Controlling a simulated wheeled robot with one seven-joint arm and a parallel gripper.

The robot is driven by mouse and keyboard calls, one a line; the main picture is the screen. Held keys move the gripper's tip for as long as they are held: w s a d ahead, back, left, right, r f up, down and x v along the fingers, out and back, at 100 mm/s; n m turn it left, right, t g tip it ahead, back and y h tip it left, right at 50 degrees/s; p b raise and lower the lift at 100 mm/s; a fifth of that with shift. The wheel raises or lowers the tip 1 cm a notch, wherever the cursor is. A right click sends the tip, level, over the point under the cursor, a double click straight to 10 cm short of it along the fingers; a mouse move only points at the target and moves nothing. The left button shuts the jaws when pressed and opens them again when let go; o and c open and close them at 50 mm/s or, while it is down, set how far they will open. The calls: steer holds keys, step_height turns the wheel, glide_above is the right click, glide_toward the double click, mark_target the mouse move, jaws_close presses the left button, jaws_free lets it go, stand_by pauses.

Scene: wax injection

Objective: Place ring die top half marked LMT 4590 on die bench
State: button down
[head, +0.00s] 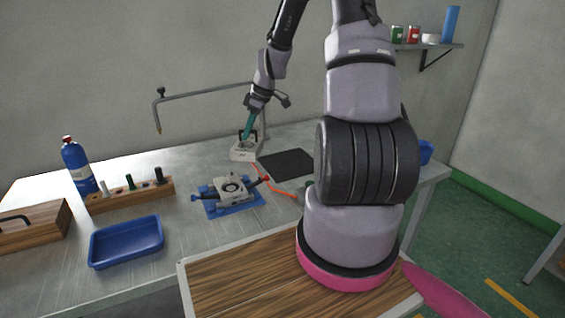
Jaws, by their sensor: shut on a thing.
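My gripper (246,136) points down at the back of the metal bench, with its teal end at the black handle of a pale grey block (243,154). It is shut on this block, which looks like a die half. I cannot read any marking on it, and cannot tell whether it touches the bench top. Another pale metal die part (231,186) with a round dark centre sits on a blue base (235,206) nearer the front. The metal die bench (178,229) spans the left and middle of the view.
A black mat (287,163) lies right of the gripper, with an orange cord nearby. A bent grey rod (205,93) rises behind. A blue tray (126,241), wooden peg rack (130,195), blue bottle (78,164) and wooden box (35,228) stand left. My arm hides the bench's right part.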

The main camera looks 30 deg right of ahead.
steer(key=d+f+m+t+h, duration=0.15)
steer(key=d+m+h, duration=0.25)
steer(key=d+m, duration=1)
steer(key=n, duration=0.3)
glide_above(297, 165)
step_height(297, 165, down, 5)
steer(key=shift+t, duration=0.45)
steer(key=shift+a+f, duration=0.1)
steer(key=shift+f, duration=2.25)
steer(key=shift+s+f, duration=0.1)
steer(key=c, duration=0.9)
jaws_free()
